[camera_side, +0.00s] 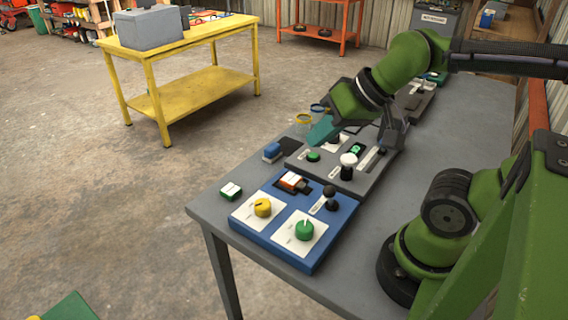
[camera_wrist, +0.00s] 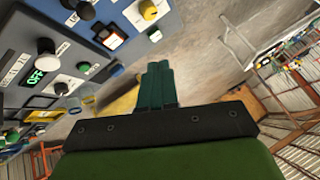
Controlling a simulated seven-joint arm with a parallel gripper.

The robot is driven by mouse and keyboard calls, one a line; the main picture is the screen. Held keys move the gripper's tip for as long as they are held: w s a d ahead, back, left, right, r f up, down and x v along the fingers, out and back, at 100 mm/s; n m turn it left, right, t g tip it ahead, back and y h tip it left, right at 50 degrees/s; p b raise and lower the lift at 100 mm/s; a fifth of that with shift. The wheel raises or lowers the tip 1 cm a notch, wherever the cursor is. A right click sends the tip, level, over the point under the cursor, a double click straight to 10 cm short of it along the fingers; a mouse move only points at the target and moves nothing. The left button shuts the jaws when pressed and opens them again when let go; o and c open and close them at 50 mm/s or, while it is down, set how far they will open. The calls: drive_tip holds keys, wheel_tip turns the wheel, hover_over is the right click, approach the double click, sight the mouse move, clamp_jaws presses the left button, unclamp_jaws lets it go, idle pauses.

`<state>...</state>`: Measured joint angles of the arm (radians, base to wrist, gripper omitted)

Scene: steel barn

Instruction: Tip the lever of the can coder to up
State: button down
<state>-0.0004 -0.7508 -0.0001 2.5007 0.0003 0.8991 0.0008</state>
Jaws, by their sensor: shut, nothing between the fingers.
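A blue panel (camera_side: 275,237) on the grey table has a black ball-topped lever (camera_side: 329,192) at its right edge beside a small label. The lever's dark ball also shows at the top of the wrist view (camera_wrist: 86,11). A grey panel (camera_side: 330,176) behind it carries a white-topped knob (camera_side: 348,159) and a slot. I cannot read which panel is the can coder. My gripper (camera_side: 322,131) is shut and empty, its teal fingers above the far part of the grey panel. In the wrist view its fingers (camera_wrist: 160,80) are together, clear of the panels.
The blue panel has a yellow knob (camera_side: 263,207), a green knob (camera_side: 304,230) and an orange-white switch (camera_side: 293,182). The grey panel has a green button (camera_side: 313,156) and a green display (camera_wrist: 36,77). A blue-topped block (camera_side: 271,151) and tins stand nearby. Free table (camera_side: 345,270) lies right of the blue panel.

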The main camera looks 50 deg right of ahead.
sight(330, 196)
idle(0.5)
drive_tip(key=w+a+f+m+g+h, duration=0.2)
drive_tip(key=w+f+m+g+h, duration=0.4)
drive_tip(key=w+g, duration=0.4)
drive_tip(key=shift+m+g+y, duration=0.4)
drive_tip(key=shift+m+y, duration=0.2)
drive_tip(key=shift+y, duration=0.1)
drive_tip(key=x, duration=0.4)
drive_tip(key=s+x, duration=0.1)
drive_tip(key=x, duration=0.4)
drive_tip(key=shift+s, duration=0.15)
drive_tip(key=s+d, duration=0.2)
drive_tip(key=shift+s+f, duration=0.3)
drive_tip(key=shift+s+d, duration=0.25)
drive_tip(key=shift+s, duration=0.1)
drive_tip(key=shift+d, duration=0.1)
